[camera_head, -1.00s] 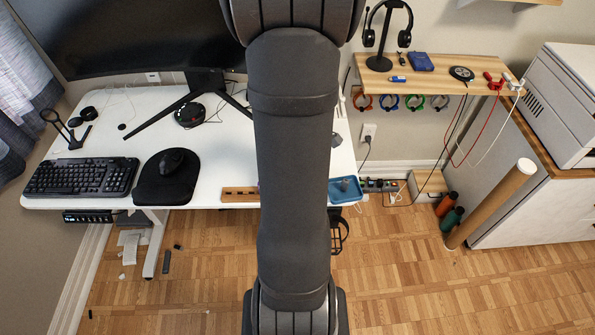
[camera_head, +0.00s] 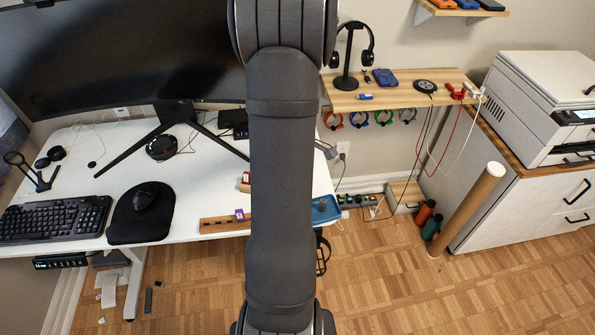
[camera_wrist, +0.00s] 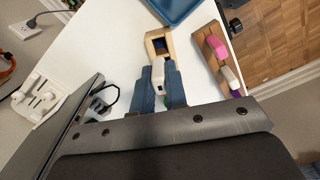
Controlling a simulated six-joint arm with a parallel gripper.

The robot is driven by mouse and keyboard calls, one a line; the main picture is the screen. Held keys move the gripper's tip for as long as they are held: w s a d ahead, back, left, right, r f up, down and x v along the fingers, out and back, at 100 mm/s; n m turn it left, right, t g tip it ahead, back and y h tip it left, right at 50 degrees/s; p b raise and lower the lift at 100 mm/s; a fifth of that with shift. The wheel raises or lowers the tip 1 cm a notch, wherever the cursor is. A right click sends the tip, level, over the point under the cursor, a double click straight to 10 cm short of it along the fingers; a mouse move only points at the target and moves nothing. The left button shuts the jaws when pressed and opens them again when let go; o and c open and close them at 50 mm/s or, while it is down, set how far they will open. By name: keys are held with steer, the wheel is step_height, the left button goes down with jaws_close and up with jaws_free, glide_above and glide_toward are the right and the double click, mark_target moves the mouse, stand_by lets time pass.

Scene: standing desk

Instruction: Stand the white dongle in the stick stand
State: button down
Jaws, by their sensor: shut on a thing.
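My gripper (camera_wrist: 159,88) is shut on the white dongle (camera_wrist: 157,72), which sits between its blue-grey fingers in the wrist view. A small wooden holder (camera_wrist: 149,37) with a dark opening is just beyond the dongle; I cannot tell whether they touch. A long wooden strip (camera_wrist: 209,50), which looks like the stick stand, lies to the right along the desk edge. It bears a pink stick, a pale one and a purple one. The strip (camera_head: 212,225) also shows in the head view with a purple stick (camera_head: 239,215). There my arm hides the gripper and dongle.
A blue tray (camera_head: 326,216) is at the desk's right front corner, right of the strip; it also shows in the wrist view (camera_wrist: 172,13). A mouse mat (camera_head: 140,228), keyboard (camera_head: 55,219) and monitor stand (camera_head: 174,112) occupy the desk. White items (camera_wrist: 40,97) lie left in the wrist view.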

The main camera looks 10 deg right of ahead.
steer(key=shift+f, duration=0.15)
steer(key=shift+f, duration=2.95)
steer(key=shift+s+f, duration=0.1)
steer(key=shift+f, duration=0.25)
steer(key=shift+f, duration=0.1)
steer(key=c, duration=1.5)
jaws_free()
steer(key=shift+o, duration=0.7)
steer(key=shift+r, duration=0.45)
step_height(320, 180, up, 17)
steer(key=shift+r, duration=0.1)
